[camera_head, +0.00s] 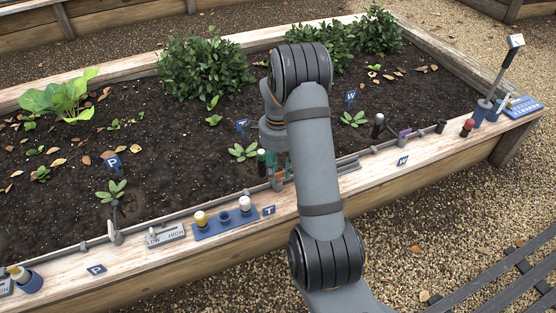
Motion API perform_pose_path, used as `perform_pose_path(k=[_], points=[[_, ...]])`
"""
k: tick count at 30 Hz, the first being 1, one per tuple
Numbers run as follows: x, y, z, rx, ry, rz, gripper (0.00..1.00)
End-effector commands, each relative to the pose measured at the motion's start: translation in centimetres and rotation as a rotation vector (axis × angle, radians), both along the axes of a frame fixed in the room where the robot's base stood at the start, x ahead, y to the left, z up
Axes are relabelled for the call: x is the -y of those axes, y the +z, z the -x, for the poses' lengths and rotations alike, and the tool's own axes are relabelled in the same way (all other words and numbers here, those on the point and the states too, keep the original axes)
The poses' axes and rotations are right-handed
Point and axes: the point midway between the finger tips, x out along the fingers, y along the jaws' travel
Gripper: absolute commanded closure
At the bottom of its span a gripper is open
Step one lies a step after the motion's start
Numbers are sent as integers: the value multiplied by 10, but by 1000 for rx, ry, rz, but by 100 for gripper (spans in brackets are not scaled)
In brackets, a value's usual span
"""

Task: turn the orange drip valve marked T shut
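The blue T label (268,210) lies on the front plank of the bed, and a blue T stake (242,126) stands in the soil behind it. My gripper (278,168) points down at the drip pipe (232,198) just behind the T label. My arm hides much of it, so I cannot tell whether its fingers are open or shut. A small brownish-orange part shows between the teal finger parts, perhaps the T valve. Its handle and how it is turned are not clear.
A blue holder (225,231) with yellow and white pegs and a LOW-HIGH plate (167,234) sit left of the T label. P (96,269) and W (402,161) labels mark other spots. Seedlings and bushes (204,72) fill the soil. A red-capped item (467,127) stands right.

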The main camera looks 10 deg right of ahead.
Motion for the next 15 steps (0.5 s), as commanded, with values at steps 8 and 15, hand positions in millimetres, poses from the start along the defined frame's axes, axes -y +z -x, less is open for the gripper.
perform_pose_path(k=[8, 15], points=[[0, 54, -2, 7, -1, 0, 68], [0, 98, -1, 5, -1, -1, 68]])
